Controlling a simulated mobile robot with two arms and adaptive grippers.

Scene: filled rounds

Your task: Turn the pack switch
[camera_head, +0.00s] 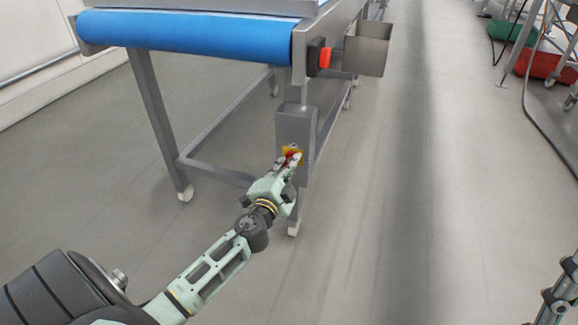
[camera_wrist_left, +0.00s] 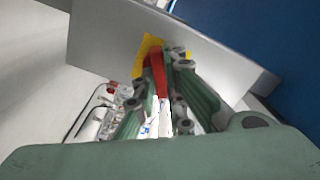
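The pack switch is a red knob (camera_wrist_left: 158,72) on a yellow plate (camera_wrist_left: 149,48), set on the face of a grey box (camera_head: 296,128) on the conveyor's leg. In the head view the switch (camera_head: 291,153) is small and partly covered by my left gripper (camera_head: 290,162), which is right at it. In the left wrist view my left gripper (camera_wrist_left: 160,92) has its two fingers on either side of the red knob, close against it. The finger pads partly hide the plate. My right gripper is not seen; only a bit of arm shows at the lower right edge.
A conveyor with a blue belt (camera_head: 190,36) stands above and behind the box. A red button (camera_head: 325,57) and a metal bin (camera_head: 367,52) are on its right side.

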